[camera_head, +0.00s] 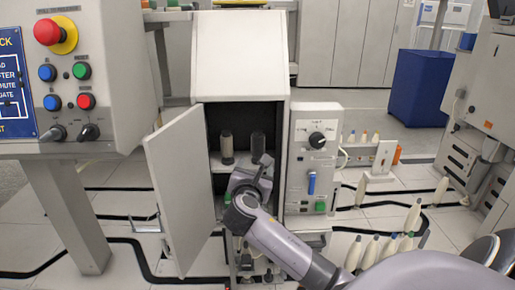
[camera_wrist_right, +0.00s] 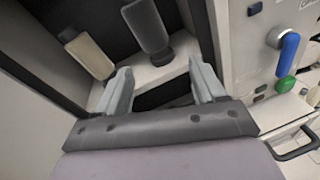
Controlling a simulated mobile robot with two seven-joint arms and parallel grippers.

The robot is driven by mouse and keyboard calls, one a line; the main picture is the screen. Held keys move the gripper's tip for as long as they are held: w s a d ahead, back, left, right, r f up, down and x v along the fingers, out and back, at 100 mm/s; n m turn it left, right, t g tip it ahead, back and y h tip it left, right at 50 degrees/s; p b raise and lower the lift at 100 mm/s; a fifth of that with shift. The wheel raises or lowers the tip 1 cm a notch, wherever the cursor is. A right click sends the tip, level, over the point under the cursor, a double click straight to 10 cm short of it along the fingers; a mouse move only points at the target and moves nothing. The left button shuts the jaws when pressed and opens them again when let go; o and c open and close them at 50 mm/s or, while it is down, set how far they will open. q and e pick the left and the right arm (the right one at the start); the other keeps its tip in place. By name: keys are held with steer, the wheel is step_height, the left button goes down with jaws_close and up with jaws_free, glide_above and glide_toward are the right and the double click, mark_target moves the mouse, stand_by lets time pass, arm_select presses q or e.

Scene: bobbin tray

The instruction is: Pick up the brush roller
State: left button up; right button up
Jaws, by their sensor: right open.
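Two upright roller-like cylinders stand on the shelf of an open cabinet. The left one (camera_head: 227,147) has a beige body and dark end; it also shows in the right wrist view (camera_wrist_right: 90,54). The right one (camera_head: 258,146) is dark grey; it shows larger in the wrist view (camera_wrist_right: 146,24). I cannot tell for sure which is the brush roller. My right gripper (camera_wrist_right: 162,85) is open and empty, its fingers apart in front of the shelf, pointing toward the right cylinder's base. In the head view the right gripper (camera_head: 259,170) partly hides the shelf. My left gripper is not in view.
The cabinet door (camera_head: 180,190) stands open on the left. A control box (camera_head: 313,150) with a black knob and a blue handle stands close on the right. Several pale bobbins (camera_head: 372,250) stand at lower right. A blue bin (camera_head: 420,88) is behind.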

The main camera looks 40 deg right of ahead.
mark_target(259, 137)
steer(key=r, duration=0.1)
steer(key=w+d+r+n+h, duration=0.1)
steer(key=d+r+n, duration=0.1)
steer(key=shift+w+r+h, duration=0.3)
steer(key=shift+w+r, duration=0.1)
steer(key=shift+t, duration=0.3)
steer(key=shift+r+x, duration=0.15)
steer(key=shift+x, duration=1.6)
steer(key=shift+r+x, duration=0.2)
steer(key=shift+x, duration=1.55)
steer(key=shift+a, duration=0.1)
steer(key=c, duration=1.1)
